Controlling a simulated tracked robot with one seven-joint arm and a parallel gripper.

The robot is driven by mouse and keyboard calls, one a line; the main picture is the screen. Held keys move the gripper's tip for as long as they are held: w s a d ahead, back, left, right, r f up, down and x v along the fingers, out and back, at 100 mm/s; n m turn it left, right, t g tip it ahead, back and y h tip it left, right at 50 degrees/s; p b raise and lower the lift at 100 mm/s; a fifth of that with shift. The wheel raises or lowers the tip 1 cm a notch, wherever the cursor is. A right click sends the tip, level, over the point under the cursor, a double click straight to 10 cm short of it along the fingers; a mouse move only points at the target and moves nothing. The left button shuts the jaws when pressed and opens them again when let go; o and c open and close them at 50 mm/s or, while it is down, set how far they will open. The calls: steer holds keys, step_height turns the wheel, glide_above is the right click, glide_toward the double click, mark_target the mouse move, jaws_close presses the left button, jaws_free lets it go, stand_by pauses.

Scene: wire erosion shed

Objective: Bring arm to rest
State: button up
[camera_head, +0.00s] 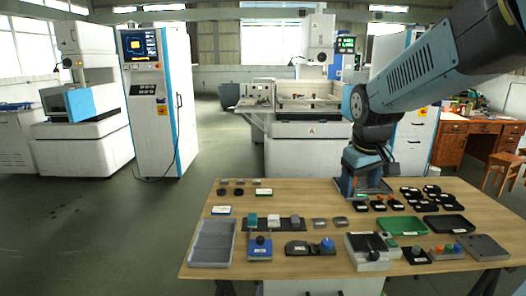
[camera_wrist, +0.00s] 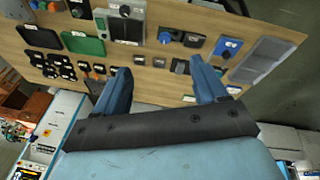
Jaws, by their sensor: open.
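My gripper (camera_head: 368,195) hangs over the far part of the wooden table (camera_head: 290,195) in the head view, with its blue fingers pointing down. In the wrist view its two blue fingers (camera_wrist: 160,90) stand wide apart with nothing between them, so it is open and empty. My arm reaches in from the upper right and bends down to the wrist. Small black items on the table lie just in front of and beside the gripper. Whether the fingertips touch the table cannot be told.
The table holds a grey tray (camera_head: 212,243), a green tray (camera_head: 402,226), a dark tray (camera_head: 449,225), a grey box with a black knob (camera_head: 367,250) and several small parts. Bare wood lies left of the gripper. Machines and a control cabinet (camera_head: 160,100) stand behind.

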steer(key=s+r+m+t, duration=0.1)
steer(key=s+m, duration=0.1)
steer(key=s, duration=0.5)
steer(key=s+r+m+t+y, duration=0.1)
steer(key=s+r, duration=0.1)
steer(key=s, duration=0.5)
steer(key=shift+s+r+m, duration=0.25)
steer(key=shift+s+m, duration=0.15)
